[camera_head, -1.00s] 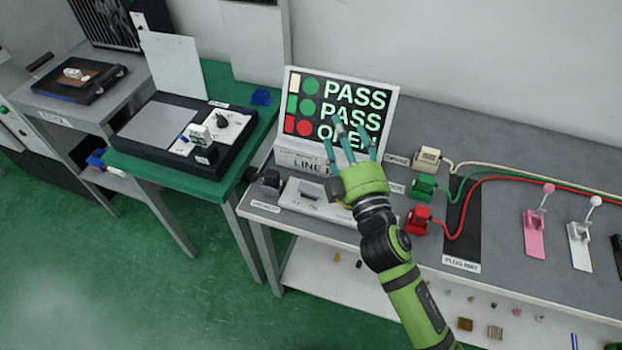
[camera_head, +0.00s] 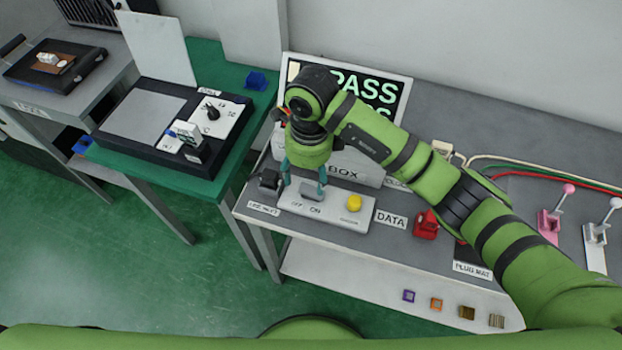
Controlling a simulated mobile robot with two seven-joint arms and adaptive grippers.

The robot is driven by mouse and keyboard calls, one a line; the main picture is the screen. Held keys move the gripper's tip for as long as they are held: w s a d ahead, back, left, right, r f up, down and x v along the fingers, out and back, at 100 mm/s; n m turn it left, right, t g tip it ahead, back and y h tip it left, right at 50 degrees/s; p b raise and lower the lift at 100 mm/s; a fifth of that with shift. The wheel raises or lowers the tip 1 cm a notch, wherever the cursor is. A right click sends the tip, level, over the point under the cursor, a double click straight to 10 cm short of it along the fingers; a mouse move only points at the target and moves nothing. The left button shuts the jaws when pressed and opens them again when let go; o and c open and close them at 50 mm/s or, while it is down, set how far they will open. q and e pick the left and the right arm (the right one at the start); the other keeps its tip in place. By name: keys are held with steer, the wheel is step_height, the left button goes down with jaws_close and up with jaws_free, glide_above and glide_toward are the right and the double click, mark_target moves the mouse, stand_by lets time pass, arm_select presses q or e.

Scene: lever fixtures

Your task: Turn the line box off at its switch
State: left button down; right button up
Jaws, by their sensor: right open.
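The line box (camera_head: 357,172) stands on the grey bench, largely covered by my right arm. Its pale control panel (camera_head: 335,223) lies in front, with OFF and ON labels and a yellow button (camera_head: 354,203). A grey switch lever (camera_head: 312,190) stands on the panel behind the labels, nearer ON. My right gripper (camera_head: 304,187) points down over the panel, open, its teal fingertips on either side of the lever. I cannot tell whether they touch it. My left gripper is not in view.
A dark block (camera_head: 268,180) sits left of the panel. A red plug (camera_head: 426,224), pink lever fixture (camera_head: 552,220) and white lever fixture (camera_head: 597,236) are to the right. A green table (camera_head: 202,187) with a black device stands at left.

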mark_target(310, 193)
steer(key=shift+w+d, duration=0.15)
steer(key=shift+d, duration=0.25)
steer(key=shift+f+h, duration=0.3)
steer(key=shift+f, duration=0.1)
step_height(310, 193, down, 5)
steer(key=shift+r+p, duration=0.1)
steer(key=shift+p, duration=0.85)
steer(key=shift+f, duration=0.65)
steer(key=c, duration=1.2)
